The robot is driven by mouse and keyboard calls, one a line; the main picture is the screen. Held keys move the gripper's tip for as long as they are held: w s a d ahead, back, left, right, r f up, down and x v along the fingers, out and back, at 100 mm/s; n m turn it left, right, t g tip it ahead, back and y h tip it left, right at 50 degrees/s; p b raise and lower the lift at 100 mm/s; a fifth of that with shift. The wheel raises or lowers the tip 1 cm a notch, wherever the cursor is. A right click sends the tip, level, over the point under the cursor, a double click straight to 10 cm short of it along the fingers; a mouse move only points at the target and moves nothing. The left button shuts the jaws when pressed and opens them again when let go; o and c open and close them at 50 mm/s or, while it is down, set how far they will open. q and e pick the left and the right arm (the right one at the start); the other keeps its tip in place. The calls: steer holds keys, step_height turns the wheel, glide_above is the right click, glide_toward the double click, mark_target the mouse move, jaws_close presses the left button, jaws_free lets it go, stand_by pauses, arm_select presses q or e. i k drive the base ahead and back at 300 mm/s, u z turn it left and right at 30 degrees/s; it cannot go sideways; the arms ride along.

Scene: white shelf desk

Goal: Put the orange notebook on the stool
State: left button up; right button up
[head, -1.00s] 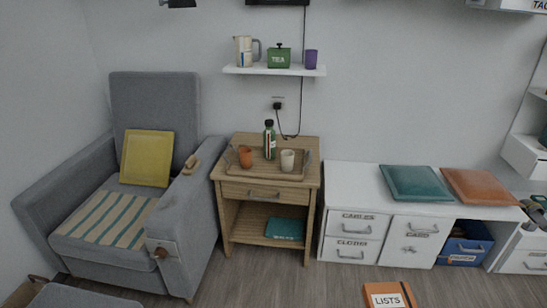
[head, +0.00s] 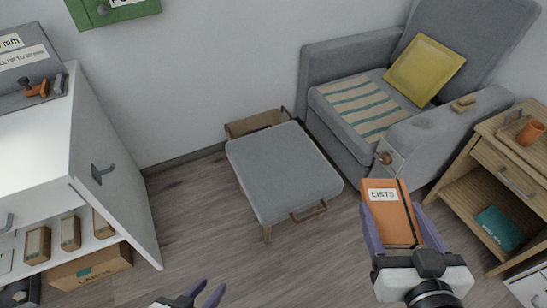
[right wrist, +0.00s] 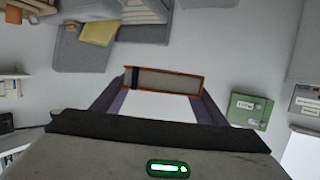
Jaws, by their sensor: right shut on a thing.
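The orange notebook (head: 393,214) has a white "LISTS" label and a dark elastic band. My right gripper (head: 404,222) is shut on it and holds it up in front of the armchair. In the right wrist view the notebook (right wrist: 172,80) shows edge-on between the fingers (right wrist: 160,95). The stool (head: 280,170) has a grey padded top with nothing on it and a brown handle on its front. It stands left of the notebook in the head view. My left gripper (head: 205,295) is at the bottom edge, its two purple fingers apart, with nothing between them.
A grey armchair (head: 400,100) with a yellow cushion (head: 425,70) stands right of the stool. A wooden side table (head: 505,180) is at the far right. A white cabinet (head: 105,170) with open shelves stands at the left. Wood floor is bare around the stool.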

mark_target(292, 162)
steer(key=u, duration=0.15)
steer(key=i, duration=1)
